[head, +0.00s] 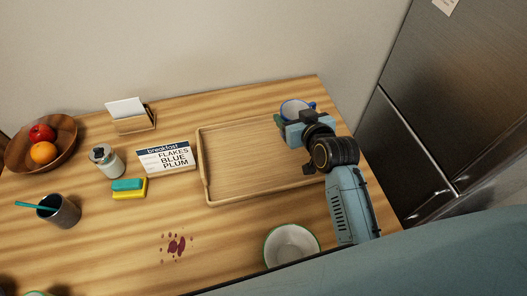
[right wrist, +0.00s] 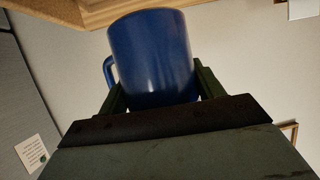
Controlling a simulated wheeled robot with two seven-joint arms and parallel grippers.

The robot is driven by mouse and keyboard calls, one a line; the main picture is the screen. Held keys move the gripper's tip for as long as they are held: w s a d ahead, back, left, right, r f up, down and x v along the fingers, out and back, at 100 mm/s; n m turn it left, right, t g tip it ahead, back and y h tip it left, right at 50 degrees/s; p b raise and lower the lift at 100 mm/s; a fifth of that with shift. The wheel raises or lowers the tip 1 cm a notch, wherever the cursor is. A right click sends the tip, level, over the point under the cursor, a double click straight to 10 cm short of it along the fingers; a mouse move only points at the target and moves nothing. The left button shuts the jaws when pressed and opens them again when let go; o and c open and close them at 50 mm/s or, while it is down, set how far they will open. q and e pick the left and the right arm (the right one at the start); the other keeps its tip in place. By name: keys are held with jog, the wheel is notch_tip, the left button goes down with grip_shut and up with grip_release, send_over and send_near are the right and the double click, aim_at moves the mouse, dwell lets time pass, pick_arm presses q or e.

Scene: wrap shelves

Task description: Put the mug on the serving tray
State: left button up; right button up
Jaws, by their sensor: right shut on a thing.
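A blue mug with a pale inside (head: 295,107) is at the back right end of the wooden serving tray (head: 235,185). In the right wrist view the blue mug (right wrist: 152,58) sits between the fingers, its handle to the left. My right gripper (head: 284,121) is shut on the mug; the wrist view shows its green fingers (right wrist: 160,92) on both sides of it. The gripper hides the mug's lower part and part of the tray's right end, so I cannot tell whether the mug touches the tray. My left gripper is not in view.
A white bowl (head: 291,246) stands in front of the tray. A breakfast sign (head: 166,157), a jar (head: 106,161), a sponge (head: 129,188), a grey cup (head: 60,211) and a fruit bowl (head: 42,150) stand left. Dark red spots (head: 176,246) mark the table. A fridge (head: 450,100) is at right.

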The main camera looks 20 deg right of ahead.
jog(key=shift+w+d+f+b, duration=0.15)
jog(key=shift+f+b, duration=0.3)
jog(key=shift+f, duration=1.5)
jog(key=shift+w+f+b, duration=0.1)
jog(key=shift+f+b, duration=0.35)
jog(key=shift+f, duration=1.55)
jog(key=shift+w+d+f+b, duration=0.15)
jog(key=shift+f+b, duration=0.3)
jog(key=shift+f, duration=1.5)
jog(key=shift+f, duration=0.1)
jog(key=shift+f, duration=0.15)
jog(key=o, duration=1.1)
jog(key=shift+o, duration=0.2)
jog(key=shift+s+r, duration=0.25)
jog(key=shift+r, duration=0.05)
jog(key=p+v, duration=0.2)
jog(key=v, duration=0.9)
jog(key=shift+s+a, duration=0.15)
jog(key=shift+s, duration=0.1)
